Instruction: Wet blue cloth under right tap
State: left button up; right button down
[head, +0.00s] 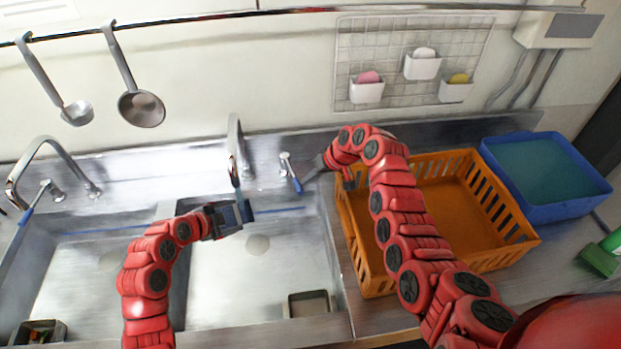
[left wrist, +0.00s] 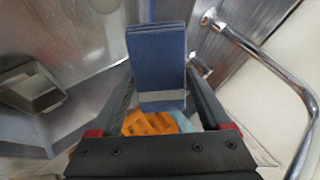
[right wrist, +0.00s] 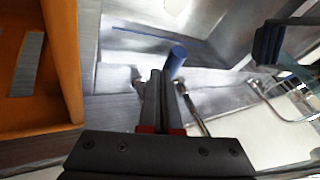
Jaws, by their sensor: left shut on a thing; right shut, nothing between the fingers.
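The blue cloth (head: 238,214) is held in my left gripper (head: 222,218) over the right basin. In the left wrist view the cloth (left wrist: 157,55) is a flat dark blue block between the fingers. The right tap (head: 235,150) is a chrome spout, and the cloth is just below its end. I cannot clearly tell whether water runs from it. My right gripper (head: 312,176) is shut and empty beside the tap's blue-tipped lever (head: 291,172). In the right wrist view the blue lever tip (right wrist: 177,57) is just beyond the closed fingertips; I cannot tell if they touch.
An orange basket (head: 490,262) stands right of the sink, under my right arm. A blue tub (head: 580,203) is behind it. A left tap (head: 35,160) serves the left basin. A small drain box (head: 308,304) sits at the right basin's front. Ladles (head: 142,108) hang from a rail.

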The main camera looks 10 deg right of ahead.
aim_at(299, 187)
jog(key=shift+s+a+m+t, duration=0.15)
jog(key=shift+s+a+m, duration=0.05)
jog(key=shift+a, duration=0.25)
jog(key=shift+s+a+m+t, duration=0.15)
jog(key=shift+a+m, duration=0.05)
jog(key=shift+a, duration=0.2)
jog(key=shift+s+a, duration=0.25)
jog(key=shift+a, duration=0.55)
jog(key=v, duration=0.7)
jog(key=shift+r, duration=0.25)
pick_arm(q)
jog(key=shift+s+a, duration=0.1)
pick_arm(e)
jog(key=shift+d, duration=0.15)
pick_arm(q)
jog(key=shift+s+a+f+b, duration=0.1)
jog(key=shift+s+a+b, duration=0.25)
jog(key=shift+s+a, duration=0.4)
jog(key=shift+s+a+b, duration=0.2)
jog(key=shift+s+a, duration=0.35)
jog(key=shift+s, duration=0.25)
jog(key=shift+s+a+b, duration=0.2)
jog(key=shift+s+a, duration=0.3)
jog(key=shift+s, duration=0.25)
jog(key=shift+s+a+b, duration=0.2)
jog(key=shift+s+a, duration=0.35)
jog(key=shift+s, duration=0.25)
pick_arm(e)
jog(key=shift+f, duration=1)
